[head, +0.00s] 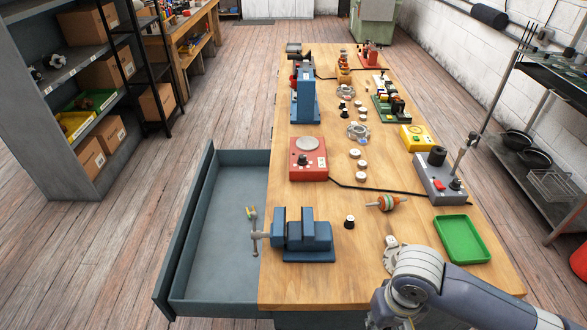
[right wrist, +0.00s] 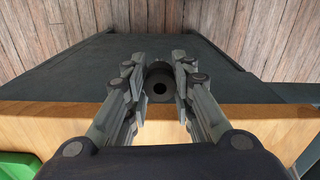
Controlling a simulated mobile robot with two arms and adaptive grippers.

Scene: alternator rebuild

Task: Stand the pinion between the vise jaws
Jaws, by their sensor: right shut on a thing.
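The blue vise (head: 302,240) stands at the near left edge of the table, its handle reaching out over the open drawer. No part shows standing between its jaws. My right gripper (right wrist: 160,86) is shut on a dark round part with a central hole, which looks like the pinion (right wrist: 160,73). In the right wrist view the pinion sits end-on between the fingertips. In the head view my right arm is at the near right, away from the vise, and hides the fingers and the pinion. My left gripper is not in view.
The open grey drawer (head: 218,225) juts out left of the table. A small black-topped part (head: 349,222) stands right of the vise. An orange-and-green coil part (head: 386,203), a green tray (head: 461,239) and a red scale (head: 308,165) lie around.

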